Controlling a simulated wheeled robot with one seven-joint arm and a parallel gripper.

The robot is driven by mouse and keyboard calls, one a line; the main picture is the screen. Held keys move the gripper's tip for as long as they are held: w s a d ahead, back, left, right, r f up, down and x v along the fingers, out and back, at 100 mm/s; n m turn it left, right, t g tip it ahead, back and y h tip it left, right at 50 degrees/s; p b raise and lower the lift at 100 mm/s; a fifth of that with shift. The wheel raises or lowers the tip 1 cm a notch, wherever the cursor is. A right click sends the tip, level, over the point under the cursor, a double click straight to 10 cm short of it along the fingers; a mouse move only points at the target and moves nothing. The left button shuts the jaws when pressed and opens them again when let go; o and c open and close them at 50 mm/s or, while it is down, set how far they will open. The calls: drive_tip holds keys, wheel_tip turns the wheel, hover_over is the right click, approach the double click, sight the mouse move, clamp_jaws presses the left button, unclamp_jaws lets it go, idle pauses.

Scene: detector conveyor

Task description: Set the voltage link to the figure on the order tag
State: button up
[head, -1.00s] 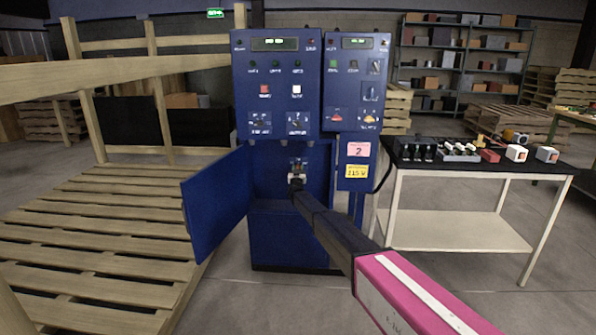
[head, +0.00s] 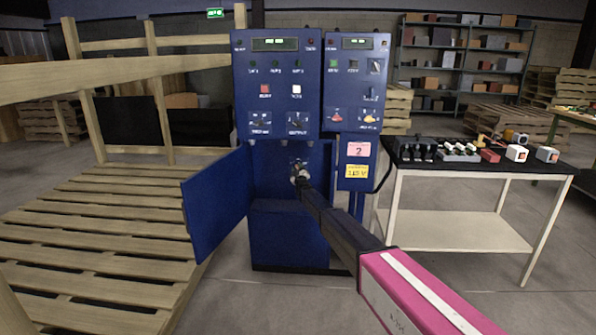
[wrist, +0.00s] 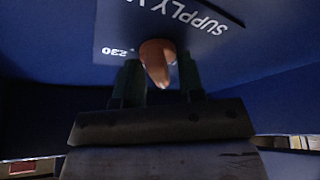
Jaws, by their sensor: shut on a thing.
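The blue cabinet (head: 262,228) stands ahead with its lower door (head: 216,200) open to the left. My gripper (head: 299,174) reaches into the open compartment. In the wrist view my gripper (wrist: 160,78) is shut on a copper-coloured voltage link (wrist: 156,58), with one dark green finger on each side. Behind it a plate (wrist: 185,22) shows "SUPPLY V" and "230", upside down and tilted; other marks are hidden or out of view. The yellow order tag (head: 357,171) on the cabinet's right part appears to read 115 V.
A pink tag with a 2 (head: 358,149) is above the order tag. Compartment walls are close around my gripper. A bench (head: 470,166) with several small parts stands at right, a cable near its left end. Wooden pallets (head: 95,230) lie at left.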

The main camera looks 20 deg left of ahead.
drive_tip(key=shift+n+g+y, duration=0.2)
drive_tip(key=shift+n+g, duration=0.3)
drive_tip(key=shift+n, duration=0.85)
drive_tip(key=shift+n+g+y, duration=0.2)
drive_tip(key=shift+n+g, duration=0.3)
drive_tip(key=shift+n, duration=0.85)
drive_tip(key=o, duration=0.6)
drive_tip(key=shift+s, duration=0.1)
drive_tip(key=shift+c, duration=0.2)
drive_tip(key=shift+s, duration=0.1)
drive_tip(key=v, duration=1)
drive_tip(key=shift+s+d, duration=0.2)
drive_tip(key=shift+d, duration=0.05)
drive_tip(key=shift+f, duration=0.15)
